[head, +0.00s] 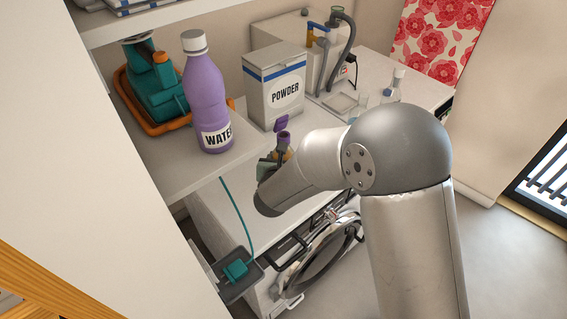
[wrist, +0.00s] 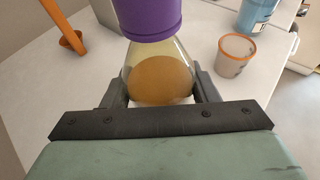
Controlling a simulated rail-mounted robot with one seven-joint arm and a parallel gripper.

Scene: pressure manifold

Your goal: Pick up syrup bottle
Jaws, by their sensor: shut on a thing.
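My gripper (wrist: 163,98) is shut on a clear, cone-shaped bottle (wrist: 163,75) with amber contents and a wide purple top (wrist: 150,16). In the wrist view the bottle stands between the two dark fingers, and no label shows, so I cannot confirm that it is the syrup bottle. In the head view only the purple top (head: 284,137) and a bit of amber below it show past my wrist, over the white counter. My arm hides most of the bottle and the fingers there. I cannot tell whether its base touches the counter.
A purple bottle marked WATER (head: 207,95) and an orange tray (head: 133,104) with a teal device sit on the shelf at left. A POWDER box (head: 275,87) stands behind my gripper. A clear orange-rimmed cup (wrist: 234,56) is at right. A front-loading machine (head: 320,262) is below.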

